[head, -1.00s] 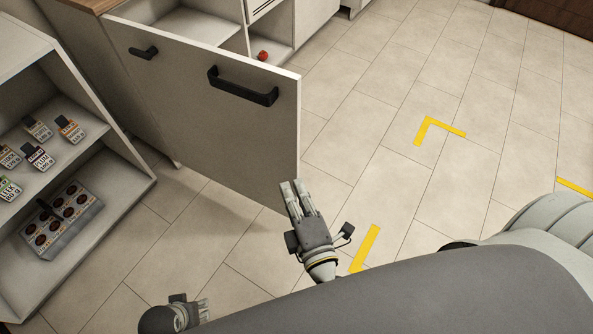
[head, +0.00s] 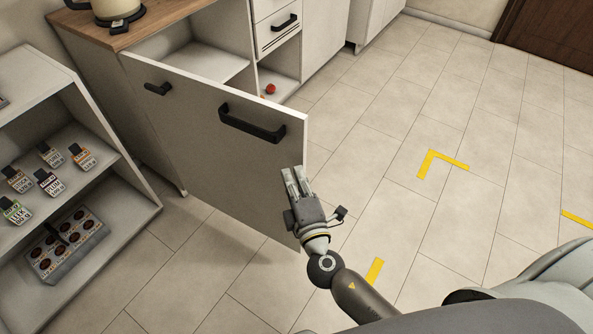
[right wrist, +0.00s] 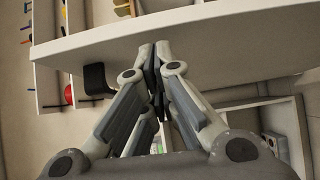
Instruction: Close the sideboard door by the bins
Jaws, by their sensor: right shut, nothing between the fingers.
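The pale sideboard door (head: 205,150) stands wide open, and a black bar handle (head: 252,123) is on the face toward me. My right gripper (head: 297,176) is shut and empty. In the head view its fingertips overlap the door's face close to the free edge, below and right of the handle. In the right wrist view the closed fingertips (right wrist: 155,55) are at the door panel (right wrist: 235,45), and the handle (right wrist: 97,80) is to their left. I cannot tell whether they touch it. My left gripper is out of view. No bins show.
The open sideboard (head: 190,55) has a wooden top (head: 150,29) bearing a pot (head: 115,8). A red item (head: 270,89) lies in a low compartment. A shelf unit (head: 100,125) with tagged goods stands left. Tiled floor right of the door is clear, with yellow tape marks (head: 427,163).

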